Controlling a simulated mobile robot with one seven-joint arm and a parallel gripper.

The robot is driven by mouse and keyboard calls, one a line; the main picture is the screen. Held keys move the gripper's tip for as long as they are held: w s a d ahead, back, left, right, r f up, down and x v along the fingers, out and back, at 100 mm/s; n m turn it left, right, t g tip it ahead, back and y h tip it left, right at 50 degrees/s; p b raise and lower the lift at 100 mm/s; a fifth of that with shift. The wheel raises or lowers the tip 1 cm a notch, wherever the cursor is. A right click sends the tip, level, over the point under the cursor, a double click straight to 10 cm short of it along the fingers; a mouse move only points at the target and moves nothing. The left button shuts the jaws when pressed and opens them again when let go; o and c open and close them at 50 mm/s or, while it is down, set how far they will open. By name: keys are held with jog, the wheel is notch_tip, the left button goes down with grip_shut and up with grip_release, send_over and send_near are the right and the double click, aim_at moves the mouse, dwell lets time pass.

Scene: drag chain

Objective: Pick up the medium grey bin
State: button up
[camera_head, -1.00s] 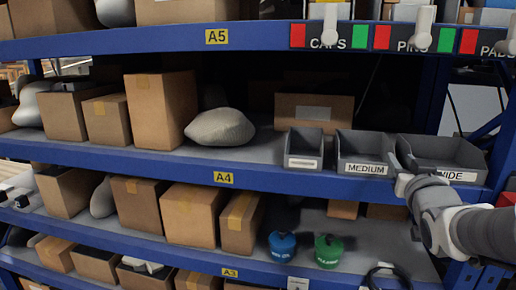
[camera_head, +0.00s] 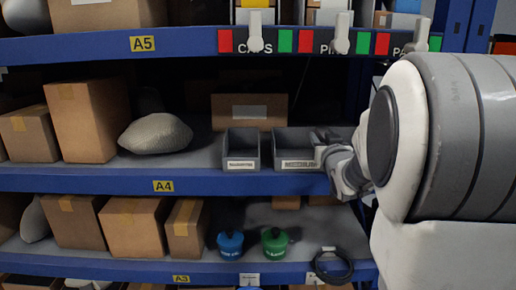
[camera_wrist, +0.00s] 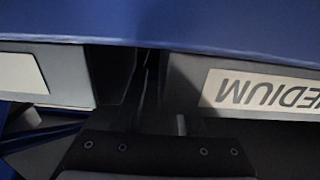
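The medium grey bin (camera_head: 290,142), labelled MEDIUM, stands on the A4 shelf. In the wrist view the label of the medium bin (camera_wrist: 268,90) is upside down at right. My gripper (camera_wrist: 155,115) shows dark there, by the gap between the medium bin and another grey bin (camera_wrist: 45,72) at left. Whether the fingers touch or clasp the medium bin's wall is too dark to tell.
A narrower grey bin (camera_head: 241,145) stands close on the medium bin's left. A cardboard box (camera_head: 249,108) is behind them. The blue shelf A5 (camera_head: 190,43) hangs above. My arm hides the right end of the A4 shelf, where the wide bin stood.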

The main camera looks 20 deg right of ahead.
jog(key=shift+w+d, duration=0.1)
jog(key=shift+w, duration=0.2)
grip_shut()
dwell(1.3)
